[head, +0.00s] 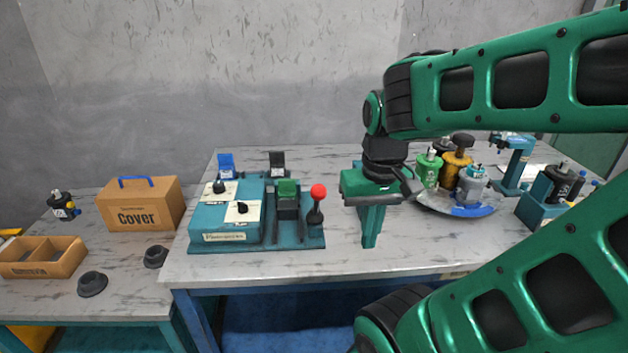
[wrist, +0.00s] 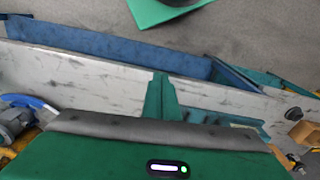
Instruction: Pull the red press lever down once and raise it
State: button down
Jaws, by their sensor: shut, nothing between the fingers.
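The press lever (head: 317,202) has a red ball knob on a dark stem. It stands upright at the right end of the teal press base (head: 312,238) on the middle table. My gripper (head: 370,243) points down over the table, to the right of the lever and apart from it. Its fingers are together and hold nothing. In the wrist view the closed fingers (wrist: 160,92) show against the table edge, and the lever is not in that view.
A cardboard box (head: 150,220) marked Cover and a divided tray (head: 40,258) are on the left table. A round plate (head: 440,204) with several motors stands right of my gripper. Bare tabletop lies in front of the press base.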

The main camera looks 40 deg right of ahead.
jog(key=w+a+r+n+t+y, duration=0.1)
jog(key=w+a+r+n, duration=0.3)
jog(key=w, duration=0.6)
jog(key=w+a+r+t+y, duration=0.1)
jog(key=w+a+t, duration=0.1)
jog(key=w+a, duration=0.55)
jog(key=w+d+r+m+g, duration=0.25)
jog(key=d+r, duration=0.25)
jog(key=d, duration=0.4)
jog(key=w+d+r+m+g, duration=0.2)
jog(key=d+r+m, duration=0.15)
jog(key=d, duration=0.55)
jog(key=shift+n, duration=0.5)
jog(key=shift+s+a+f, duration=0.5)
jog(key=shift+a+f, duration=0.15)
jog(key=shift+f, duration=1.2)
jog(key=shift+s+a+f, duration=0.55)
jog(key=shift+a+f, duration=0.15)
jog(key=shift+f, duration=1.15)
jog(key=shift+s+a+f, duration=0.5)
jog(key=shift+a+f, duration=0.15)
jog(key=shift+f, duration=1.2)
